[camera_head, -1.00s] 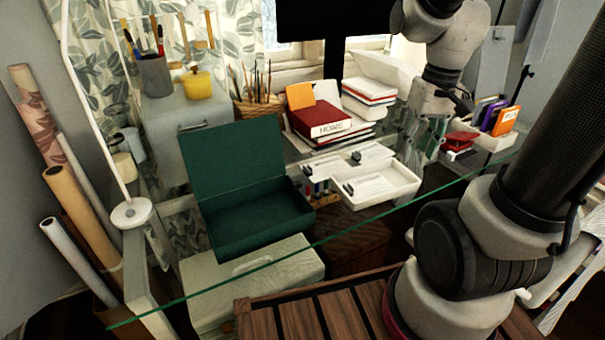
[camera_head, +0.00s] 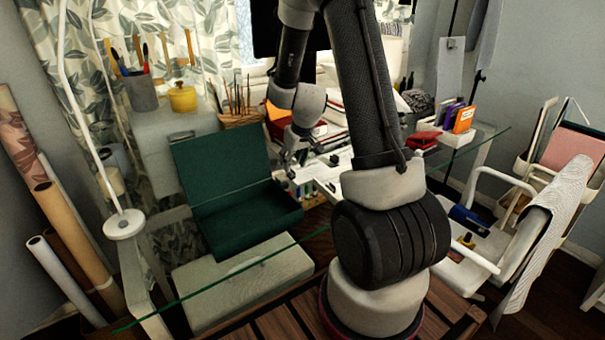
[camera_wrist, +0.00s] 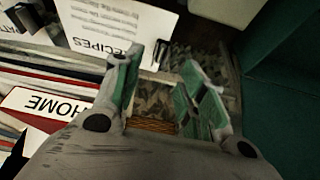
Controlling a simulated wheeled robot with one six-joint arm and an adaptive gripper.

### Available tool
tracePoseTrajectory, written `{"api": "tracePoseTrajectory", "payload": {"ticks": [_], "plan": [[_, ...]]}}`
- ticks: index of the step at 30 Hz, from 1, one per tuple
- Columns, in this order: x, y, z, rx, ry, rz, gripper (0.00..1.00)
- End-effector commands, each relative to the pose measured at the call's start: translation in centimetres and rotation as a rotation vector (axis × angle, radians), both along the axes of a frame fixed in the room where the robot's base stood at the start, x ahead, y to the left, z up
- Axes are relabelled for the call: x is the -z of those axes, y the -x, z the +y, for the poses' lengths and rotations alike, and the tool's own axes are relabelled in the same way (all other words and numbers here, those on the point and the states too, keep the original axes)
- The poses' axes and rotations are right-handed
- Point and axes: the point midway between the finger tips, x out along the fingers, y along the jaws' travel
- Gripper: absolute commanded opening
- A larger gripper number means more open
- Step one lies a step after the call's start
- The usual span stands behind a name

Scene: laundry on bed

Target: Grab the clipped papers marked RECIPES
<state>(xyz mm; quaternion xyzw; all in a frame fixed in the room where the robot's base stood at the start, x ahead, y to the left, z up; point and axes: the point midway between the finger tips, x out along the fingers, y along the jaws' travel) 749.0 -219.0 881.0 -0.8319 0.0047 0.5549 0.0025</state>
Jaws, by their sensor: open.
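The clipped papers marked RECIPES (camera_wrist: 115,22) show at the top of the wrist view as a white printed sheet with a black clip (camera_wrist: 160,52) near its edge. My gripper (camera_wrist: 163,66) is open, with nothing between its fingers. Its left finger overlaps the sheet's edge in this picture; I cannot tell if they touch.
A second clipped sheet (camera_wrist: 12,42) lies at the wrist view's upper left. The HOME book (camera_wrist: 48,103) lies in a stack beside my left finger. An open green box (camera_head: 245,213) stands left of the tray. A red item and a white holder (camera_head: 458,135) stand on the right.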

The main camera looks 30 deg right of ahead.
Motion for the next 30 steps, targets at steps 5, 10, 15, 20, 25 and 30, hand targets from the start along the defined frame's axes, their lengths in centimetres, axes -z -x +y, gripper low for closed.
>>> {"api": "tracePoseTrajectory", "payload": {"ticks": [5, 10, 15, 20, 25, 30], "plan": [[2.8, -0.9, 0.0, 0.003, -0.001, 0.004, 0.41], [4.1, -1.5, 0.0, 0.001, 0.0, 0.001, 0.41], [4.2, -1.5, 0.0, 0.001, 0.0, 0.001, 0.41], [4.2, -1.5, 0.0, 0.001, 0.0, 0.001, 0.19], [4.2, -1.5, 0.0, 0.001, 0.0, 0.001, 0.0], [4.2, -1.5, 0.0, 0.001, 0.0, 0.001, 0.0]]}}
